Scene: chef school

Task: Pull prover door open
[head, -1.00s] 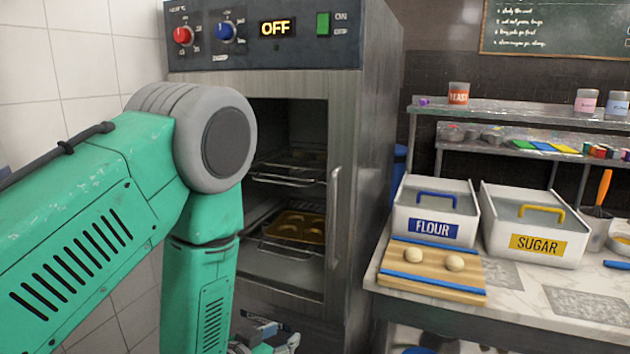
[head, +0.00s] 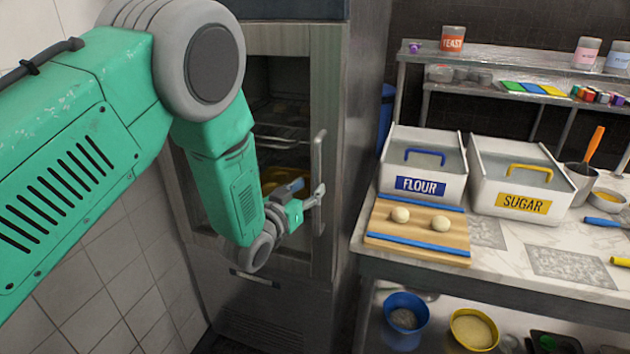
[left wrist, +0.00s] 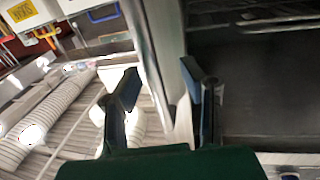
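The prover (head: 288,285) is a tall metal cabinet left of centre in the head view. Its door (head: 328,95) has a metal frame around a dark window, with racks and a tray of dough behind it, and looks shut. A vertical bar handle (head: 319,150) is on the door's right side. My left gripper (head: 312,198) is at the handle's lower part. In the left wrist view its two fingers (left wrist: 165,95) are apart, with a pale metal strip of the door side (left wrist: 158,45) showing between them. Contact with the handle cannot be told. My right gripper is out of view.
A counter (head: 375,235) stands right of the prover, with flour (head: 422,165) and sugar (head: 525,180) bins and a board (head: 385,240) with two dough balls. Blue (head: 404,300) and yellow (head: 474,312) tubs sit below. The tiled wall (head: 110,260) is at left.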

